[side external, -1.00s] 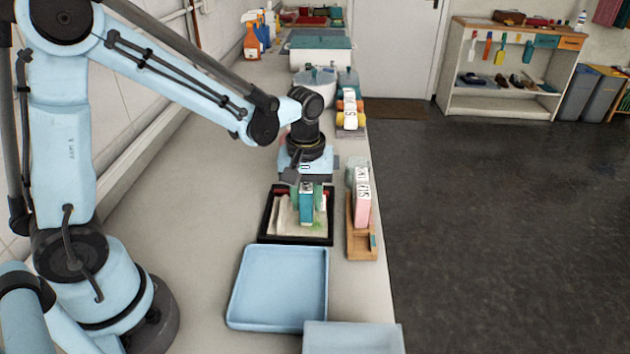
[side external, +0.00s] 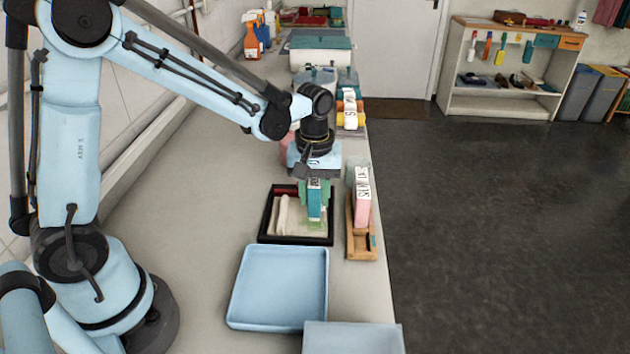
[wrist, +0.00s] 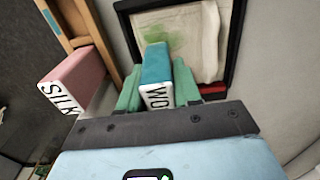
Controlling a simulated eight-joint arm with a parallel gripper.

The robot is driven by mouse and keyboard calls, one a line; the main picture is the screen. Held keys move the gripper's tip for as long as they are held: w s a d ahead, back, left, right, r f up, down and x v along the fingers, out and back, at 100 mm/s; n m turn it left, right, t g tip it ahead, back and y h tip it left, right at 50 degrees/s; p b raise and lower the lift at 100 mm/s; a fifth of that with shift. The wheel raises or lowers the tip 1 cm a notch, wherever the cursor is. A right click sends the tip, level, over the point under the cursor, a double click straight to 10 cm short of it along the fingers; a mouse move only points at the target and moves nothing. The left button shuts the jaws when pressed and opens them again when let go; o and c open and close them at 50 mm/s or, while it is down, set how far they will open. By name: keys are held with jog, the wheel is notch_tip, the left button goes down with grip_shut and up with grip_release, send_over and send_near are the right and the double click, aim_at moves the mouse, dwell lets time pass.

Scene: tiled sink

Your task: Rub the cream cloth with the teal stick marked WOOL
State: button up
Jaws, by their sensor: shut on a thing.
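The teal stick (side external: 314,196) is held upright between the green fingers of my gripper (side external: 316,194). In the wrist view the teal stick (wrist: 155,68) shows part of its WOOL label, and my gripper (wrist: 157,88) is shut on it. The cream cloth (side external: 289,222) lies in a black-framed tray (side external: 296,241), with a rolled or folded part along one side. In the wrist view the cloth (wrist: 190,45) has a green smear near the stick's far end. My gripper is over the tray's right part; I cannot tell whether the stick touches the cloth.
A pink stick marked SILK (wrist: 72,78) stands in a wooden holder (side external: 361,246) just right of the tray. An empty blue tray (side external: 277,290) lies in front. Another stick with a white label (side external: 350,115) is further back. The counter left of the tray is clear.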

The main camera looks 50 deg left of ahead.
jog(key=shift+s+d, duration=1.95)
jog(key=shift+d, duration=0.05)
jog(key=shift+w+a+f, duration=0.1)
jog(key=shift+w+a, duration=2.3)
jog(key=shift+a, duration=0.1)
jog(key=shift+r, duration=3.05)
jog(key=shift+r, duration=1.5)
